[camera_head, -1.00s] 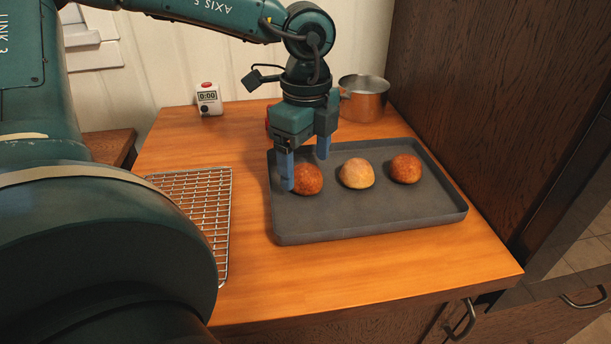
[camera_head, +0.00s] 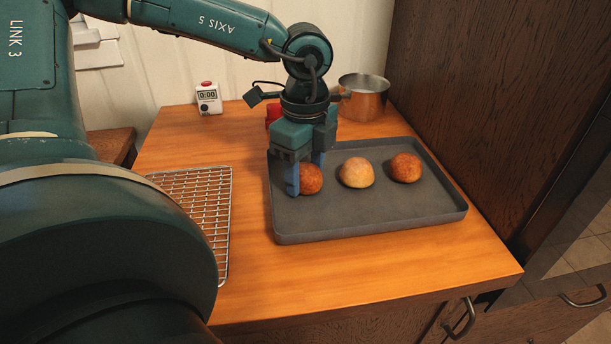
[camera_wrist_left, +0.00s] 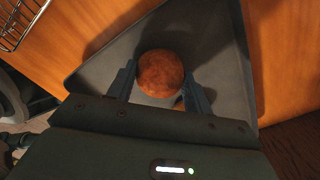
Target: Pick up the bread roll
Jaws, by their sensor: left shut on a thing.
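Three bread rolls sit in a row on the dark baking tray (camera_head: 375,222). The left one is a browned bread roll (camera_head: 311,181), the middle one a paler roll (camera_head: 356,172), and the right one a browned roll (camera_head: 405,167). My left gripper (camera_head: 306,178) is down at the left roll, shut on it with a blue finger on either side. In the left wrist view the same roll (camera_wrist_left: 160,73) shows between the two fingertips (camera_wrist_left: 160,84). The roll appears to rest on the tray. My right gripper is not in view.
A wire cooling rack (camera_head: 205,205) lies left of the tray. A tall wooden panel (camera_head: 485,100) rises on the right. The wooden counter (camera_head: 330,275) is clear in front.

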